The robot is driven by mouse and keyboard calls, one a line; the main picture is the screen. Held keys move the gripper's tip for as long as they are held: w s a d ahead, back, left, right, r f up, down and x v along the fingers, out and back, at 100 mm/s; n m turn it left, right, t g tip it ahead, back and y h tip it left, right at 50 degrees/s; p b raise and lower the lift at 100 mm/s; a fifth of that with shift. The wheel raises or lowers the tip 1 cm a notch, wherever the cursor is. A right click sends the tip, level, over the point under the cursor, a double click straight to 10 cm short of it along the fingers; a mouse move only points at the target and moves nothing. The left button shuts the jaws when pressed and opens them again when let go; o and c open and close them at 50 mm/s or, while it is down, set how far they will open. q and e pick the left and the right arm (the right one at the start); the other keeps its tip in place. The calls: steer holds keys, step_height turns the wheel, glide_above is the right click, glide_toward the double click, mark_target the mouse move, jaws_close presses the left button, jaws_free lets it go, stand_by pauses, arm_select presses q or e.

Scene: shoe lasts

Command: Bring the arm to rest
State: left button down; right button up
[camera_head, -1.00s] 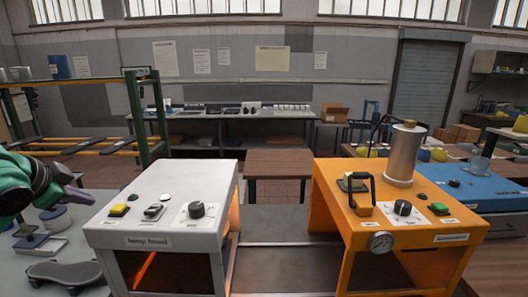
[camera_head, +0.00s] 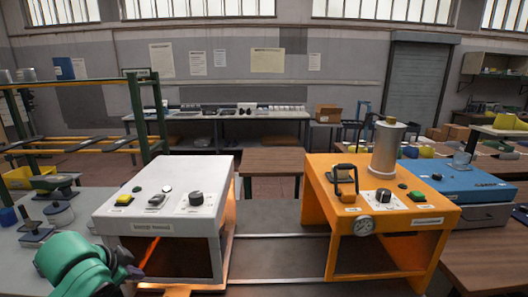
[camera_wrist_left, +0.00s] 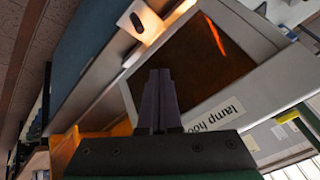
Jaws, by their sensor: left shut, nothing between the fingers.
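My left gripper (camera_head: 134,272) is in the head view at the lower left, its green wrist coming up from the bottom edge. It is in front of the white lamp hood box (camera_head: 205,240), near its lower left corner. In the left wrist view its dark fingers (camera_wrist_left: 160,73) are together with nothing between them. Behind them there, the lamp hood (camera_wrist_left: 185,65) shows its open front and its label, tilted in the picture. I cannot tell the gap between the fingertips and the hood. My right gripper is not in view.
The orange machine (camera_head: 317,215), with gauge, handle and metal cylinder, stands to the right of the hood. A blue unit (camera_head: 445,180) is beyond it. Small stands and pots are on the grey table (camera_head: 95,200) at the left. A green-framed rack (camera_head: 136,115) is behind.

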arm_select(q)
steer(key=s+d+f+n+g, duration=0.2)
steer(key=s+d+f+n, duration=0.15)
steer(key=s+f, duration=0.6)
steer(key=s+d+f+n+g, duration=0.2)
steer(key=s+d+f, duration=0.2)
steer(key=s+f, duration=0.5)
step_height(320, 180, down, 21)
steer(key=s+b, duration=0.1)
steer(key=s, duration=0.1)
steer(key=s+a+f+g+b, duration=0.1)
steer(key=s+a+f+g, duration=0.1)
steer(key=s+f, duration=1.5)
steer(key=shift+s+a+f+b, duration=0.15)
steer(key=shift+a+f+b, duration=0.15)
steer(key=shift+a+f, duration=0.15)
